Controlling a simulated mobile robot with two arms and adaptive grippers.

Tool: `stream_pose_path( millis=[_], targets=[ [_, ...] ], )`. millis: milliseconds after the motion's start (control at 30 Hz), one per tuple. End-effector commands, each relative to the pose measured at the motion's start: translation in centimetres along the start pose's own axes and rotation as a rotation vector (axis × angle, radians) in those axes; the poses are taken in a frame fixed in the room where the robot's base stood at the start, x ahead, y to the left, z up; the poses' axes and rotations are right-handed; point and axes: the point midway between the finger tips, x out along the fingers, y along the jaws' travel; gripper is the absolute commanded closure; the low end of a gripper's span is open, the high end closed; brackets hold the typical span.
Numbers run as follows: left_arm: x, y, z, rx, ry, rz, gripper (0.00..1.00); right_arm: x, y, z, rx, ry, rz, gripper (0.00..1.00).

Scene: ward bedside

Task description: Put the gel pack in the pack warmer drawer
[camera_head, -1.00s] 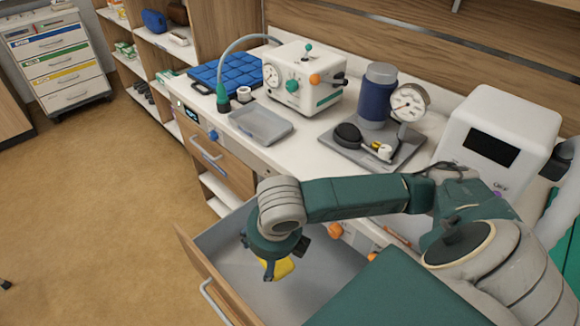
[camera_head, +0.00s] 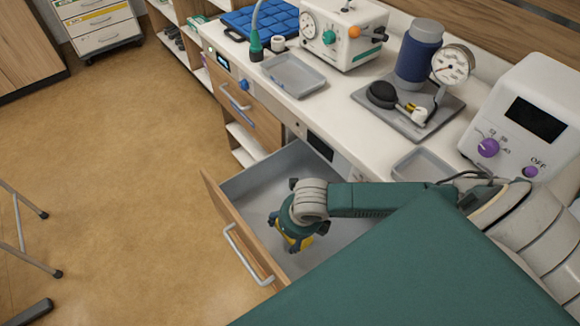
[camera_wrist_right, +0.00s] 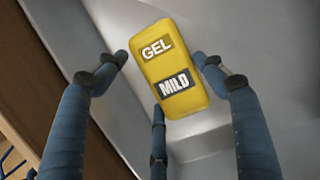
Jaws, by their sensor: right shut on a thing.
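The yellow gel pack (camera_wrist_right: 168,95), with labels reading GEL and MILD, sits between the fingers of my right gripper (camera_wrist_right: 160,85) in the wrist view. In the head view my right gripper (camera_head: 297,238) points down inside the outline of the open drawer (camera_head: 262,183), shut on the pack. Only a bit of the yellow pack (camera_head: 308,242) shows there below the gripper. The drawer has a wooden front with a silver handle and a grey inside. I cannot tell whether the pack touches the drawer floor. My left gripper is out of view.
The white counter (camera_head: 340,112) holds a grey tray (camera_head: 293,75), a white device with a gauge (camera_head: 343,35), a blue cylinder (camera_head: 418,55) on a grey base and a white box with purple knobs (camera_head: 530,115). A closed wooden drawer (camera_head: 250,105) lies beyond. Free floor is at left.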

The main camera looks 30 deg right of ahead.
Motion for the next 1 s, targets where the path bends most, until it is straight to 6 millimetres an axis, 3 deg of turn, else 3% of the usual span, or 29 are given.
stream_pose_path(
  millis=[300,1000],
  targets=[
    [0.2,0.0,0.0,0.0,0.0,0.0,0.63,3.9,0.0,-1.1,0.001,0.001,-0.002,0.63],
    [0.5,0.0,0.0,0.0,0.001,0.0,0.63,5.2,-0.1,-1.5,-0.001,0.0,-0.002,0.63]
  ],
)
